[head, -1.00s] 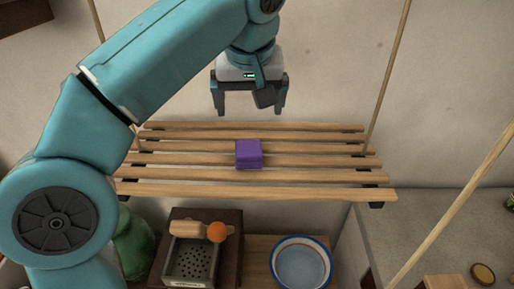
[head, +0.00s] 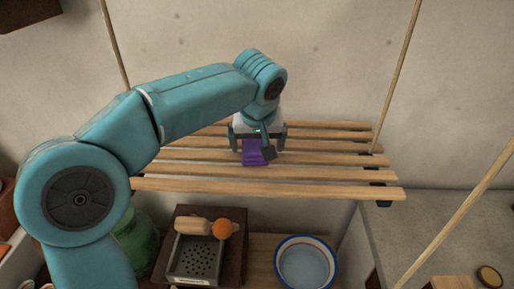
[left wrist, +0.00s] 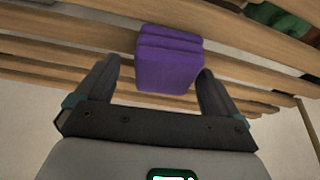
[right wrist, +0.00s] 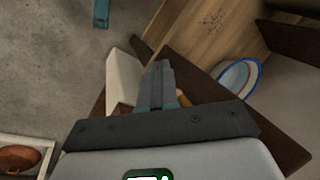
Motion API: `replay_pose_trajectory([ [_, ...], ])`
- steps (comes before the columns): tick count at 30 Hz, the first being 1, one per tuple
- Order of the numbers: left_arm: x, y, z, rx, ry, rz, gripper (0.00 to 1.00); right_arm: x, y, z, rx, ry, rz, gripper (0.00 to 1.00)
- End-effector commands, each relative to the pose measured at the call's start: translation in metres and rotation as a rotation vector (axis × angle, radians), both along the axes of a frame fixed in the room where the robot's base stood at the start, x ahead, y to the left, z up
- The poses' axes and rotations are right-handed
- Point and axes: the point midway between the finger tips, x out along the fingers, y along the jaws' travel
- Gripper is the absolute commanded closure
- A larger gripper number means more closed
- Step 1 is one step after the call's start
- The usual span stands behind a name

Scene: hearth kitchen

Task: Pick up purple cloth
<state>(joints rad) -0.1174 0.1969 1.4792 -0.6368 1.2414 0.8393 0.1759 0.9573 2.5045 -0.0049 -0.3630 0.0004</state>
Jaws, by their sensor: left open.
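The purple cloth (head: 254,157) is a small folded block lying on the slatted wooden rack (head: 330,180). My left gripper (head: 259,148) is over it, pointing down, and partly hides it in the head view. In the left wrist view the cloth (left wrist: 168,65) shows between the two spread fingers of my left gripper (left wrist: 157,72). The right finger is close to its side; I cannot tell if it touches. My right gripper (right wrist: 158,72) shows in the right wrist view with its fingers together and nothing visible between them.
The rack hangs on ropes (head: 397,75) by the wall. The rack's right part is bare.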

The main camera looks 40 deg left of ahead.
Motion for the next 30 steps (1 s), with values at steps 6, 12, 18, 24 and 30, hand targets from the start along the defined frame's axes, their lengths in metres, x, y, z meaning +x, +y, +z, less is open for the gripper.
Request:
replay_pose_trajectory([
  [6,0.002,0.002,-0.004,0.0,-0.002,0.001,0.04,0.0,0.0,0.0,0.0,0.0,0.0,1.0],
  [12,0.002,0.001,-0.004,0.0,-0.002,0.001,0.47,0.0,0.0,0.0,0.0,0.001,0.0,1.0],
  [18,0.001,0.001,-0.004,0.001,-0.001,0.0,0.6,0.0,0.0,0.0,0.0,0.0,0.0,1.0],
  [24,0.002,0.001,-0.001,0.001,-0.002,0.001,0.6,0.0,0.0,0.001,0.0,0.0,0.0,1.0],
  [30,0.002,0.001,0.022,0.0,-0.006,0.001,0.6,0.0,0.0,0.003,0.0,0.0,0.0,1.0],
])
